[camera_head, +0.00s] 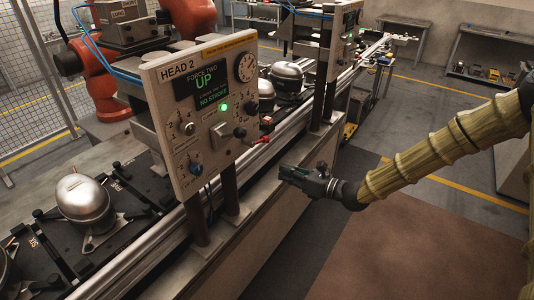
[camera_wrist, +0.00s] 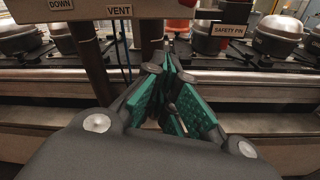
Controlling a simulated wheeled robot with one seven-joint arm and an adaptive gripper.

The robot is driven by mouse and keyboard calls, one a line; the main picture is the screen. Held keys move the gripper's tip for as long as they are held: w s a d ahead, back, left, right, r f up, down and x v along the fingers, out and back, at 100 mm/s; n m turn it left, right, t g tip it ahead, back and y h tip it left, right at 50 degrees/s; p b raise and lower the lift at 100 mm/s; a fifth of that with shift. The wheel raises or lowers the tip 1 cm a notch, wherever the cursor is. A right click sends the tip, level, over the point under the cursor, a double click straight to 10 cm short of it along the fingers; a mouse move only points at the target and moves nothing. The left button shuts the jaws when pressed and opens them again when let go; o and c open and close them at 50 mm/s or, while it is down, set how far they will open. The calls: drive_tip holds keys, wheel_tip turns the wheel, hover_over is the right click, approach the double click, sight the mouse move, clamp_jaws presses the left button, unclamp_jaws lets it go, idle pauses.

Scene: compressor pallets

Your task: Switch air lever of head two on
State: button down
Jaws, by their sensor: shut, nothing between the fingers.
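The HEAD 2 panel (camera_head: 206,103) stands on two dark posts at the left of the head view. Its display reads UP, with a green light below. The panel carries a black knob (camera_head: 240,132), a blue knob (camera_head: 196,169) and a red-tipped lever (camera_head: 262,139) at its lower right. Their small labels are unreadable, so I cannot tell which is the air lever. My gripper (camera_head: 286,172) is shut and empty, below and to the right of the panel, apart from it. In the wrist view, its green finger pads (camera_wrist: 177,88) point toward the posts; the VENT label (camera_wrist: 119,11) shows above.
A conveyor rail (camera_head: 150,258) runs under the panel, with compressors (camera_head: 83,199) on pallets behind it. A second panel (camera_head: 346,30) stands farther along. The wrist view shows a SAFETY PIN label (camera_wrist: 229,30). Open floor (camera_head: 400,235) lies at the right.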

sight(260, 141)
drive_tip(key=w+a+r+p, duration=0.3)
drive_tip(key=w+a+p, duration=0.3)
drive_tip(key=shift+w+a+r+p, duration=0.25)
drive_tip(key=shift+w+p, duration=0.05)
idle(0.6)
idle(0.4)
